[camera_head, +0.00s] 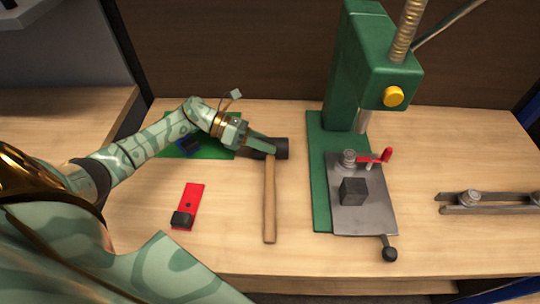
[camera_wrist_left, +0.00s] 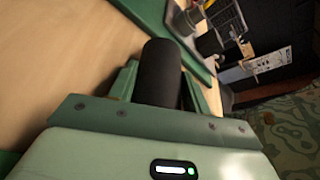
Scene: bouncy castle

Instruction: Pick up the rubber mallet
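The rubber mallet lies on the wooden workbench in the head view. Its black cylindrical head (camera_head: 281,149) is at the back and its wooden handle (camera_head: 270,200) points toward the front edge. My left gripper (camera_head: 262,146) is at the mallet head, reaching in from the left. In the left wrist view the black head (camera_wrist_left: 161,75) sits between the two green fingers, one on each side. The fingers are very close to it; I cannot tell whether they press on it. The fingers partly hide the head in the head view. My right gripper is not in view.
A green press (camera_head: 318,185) with a grey plate stands right of the mallet. A green mat (camera_head: 215,150) with a small dark blue item lies under my left forearm. A red object (camera_head: 190,203) lies front left. A metal bar tool (camera_head: 490,209) lies at far right.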

